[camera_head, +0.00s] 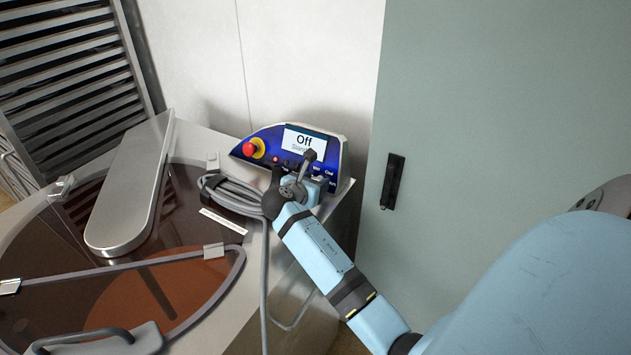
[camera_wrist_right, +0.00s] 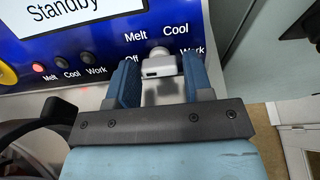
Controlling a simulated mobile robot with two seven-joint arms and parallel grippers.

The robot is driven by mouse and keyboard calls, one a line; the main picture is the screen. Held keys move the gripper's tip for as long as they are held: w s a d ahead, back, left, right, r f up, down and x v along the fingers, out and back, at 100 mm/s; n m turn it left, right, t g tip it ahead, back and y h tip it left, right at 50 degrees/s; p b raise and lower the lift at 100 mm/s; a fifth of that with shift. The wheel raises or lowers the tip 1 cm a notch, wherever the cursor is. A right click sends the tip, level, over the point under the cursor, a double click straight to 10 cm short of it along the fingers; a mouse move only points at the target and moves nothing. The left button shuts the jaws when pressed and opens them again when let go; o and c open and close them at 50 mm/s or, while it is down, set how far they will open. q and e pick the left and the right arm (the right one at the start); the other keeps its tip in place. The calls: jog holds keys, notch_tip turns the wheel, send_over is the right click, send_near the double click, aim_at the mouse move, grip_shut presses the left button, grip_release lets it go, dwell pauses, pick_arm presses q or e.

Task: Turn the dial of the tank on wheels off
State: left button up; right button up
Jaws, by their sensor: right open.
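The tank on wheels (camera_head: 205,140) is a metal bowl machine with a tinted lid, left of centre in the head view. The light grey dial (camera_wrist_right: 160,66) sits among the labels Melt, Cool, Off and Work in the right wrist view. My right gripper (camera_head: 308,172) is at the panel, and it also shows in the right wrist view (camera_wrist_right: 161,78). Its blue fingers are open on either side of the dial, with visible gaps. My left gripper is not in view.
A red emergency button (camera_head: 254,149) on a yellow base is at the panel's left. A coiled grey cable (camera_head: 230,190) lies beside my right gripper. A grey-green door with a black handle (camera_head: 392,182) stands right of the panel. A red lamp (camera_wrist_right: 38,68) is lit.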

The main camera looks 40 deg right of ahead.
jog(key=b+v, duration=0.2)
jog(key=v, duration=0.9)
jog(key=shift+a, duration=0.4)
jog(key=shift+v, duration=0.8)
jog(key=shift+d+r, duration=0.1)
